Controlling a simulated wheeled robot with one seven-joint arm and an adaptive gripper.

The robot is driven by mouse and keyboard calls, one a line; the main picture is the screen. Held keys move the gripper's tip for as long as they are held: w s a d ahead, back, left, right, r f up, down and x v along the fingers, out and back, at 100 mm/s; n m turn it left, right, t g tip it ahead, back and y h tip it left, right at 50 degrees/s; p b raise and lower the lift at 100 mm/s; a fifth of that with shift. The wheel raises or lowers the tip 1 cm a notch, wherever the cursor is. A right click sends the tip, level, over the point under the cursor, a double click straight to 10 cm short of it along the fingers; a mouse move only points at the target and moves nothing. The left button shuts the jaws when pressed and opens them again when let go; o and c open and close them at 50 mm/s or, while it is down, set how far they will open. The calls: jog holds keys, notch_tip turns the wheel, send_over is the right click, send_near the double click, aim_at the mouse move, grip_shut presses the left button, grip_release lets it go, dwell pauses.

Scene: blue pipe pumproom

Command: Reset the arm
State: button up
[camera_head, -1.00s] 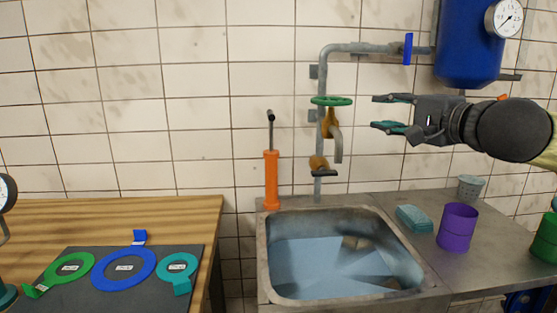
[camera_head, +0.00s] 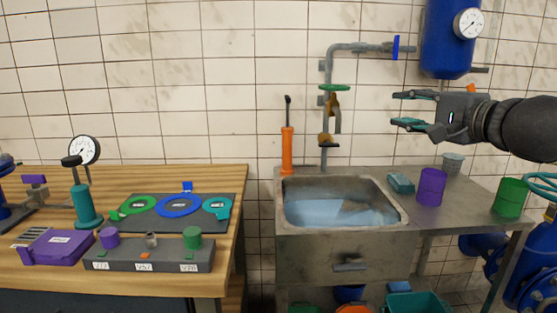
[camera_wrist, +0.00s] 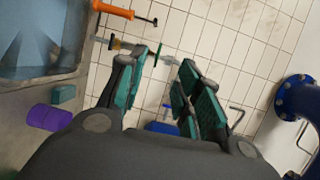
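My gripper (camera_head: 408,110) is raised at the right of the head view, above the metal counter and in front of the tiled wall. Its dark fingers with teal pads point left and stand apart, with nothing between them. In the wrist view the gripper (camera_wrist: 160,88) also shows open and empty, with the wall and pipe fittings beyond it. My arm enters the head view from the right edge.
A sink (camera_head: 340,204) with water lies left of my gripper, with a pipe and green valve wheel (camera_head: 334,87) above. A blue tank (camera_head: 450,38) hangs above my gripper. A teal sponge (camera_head: 401,183), purple cup (camera_head: 431,187) and green cup (camera_head: 510,198) stand below. A wooden table (camera_head: 235,215) is left.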

jog(key=w+a+f+n+g, duration=0.1)
jog(key=a+f, duration=0.2)
jog(key=f, duration=0.6)
jog(key=w+a+f+n+g+h, duration=0.1)
jog(key=w+a+f+g, duration=0.1)
jog(key=f, duration=0.6)
jog(key=w+a+f+n+g, duration=0.1)
jog(key=a+f, duration=0.2)
jog(key=f, duration=0.6)
jog(key=s+a+f+n+g+h, duration=0.15)
jog(key=s+f, duration=0.25)
jog(key=f, duration=0.9)
jog(key=s+a+f+n+g+h, duration=0.1)
jog(key=s+a+f+g, duration=0.15)
jog(key=f, duration=1.15)
jog(key=s+d+f+n+g+h, duration=0.1)
jog(key=s+d+f+n+g, duration=0.25)
jog(key=s+f, duration=1.15)
jog(key=s+d+f+n+g+h, duration=0.1)
jog(key=s+d+f+n+g, duration=0.15)
jog(key=s+f, duration=0.5)
jog(key=s+d+f+n+g+h, duration=0.1)
jog(key=s+d+f+n+g, duration=0.3)
jog(key=s, duration=0.7)
notch_tip(320, 180, up, 15)
jog(key=m+t+p, duration=0.2)
jog(key=p, duration=1.4)
jog(key=shift+a+r, duration=0.2)
jog(key=shift+a, duration=0.2)
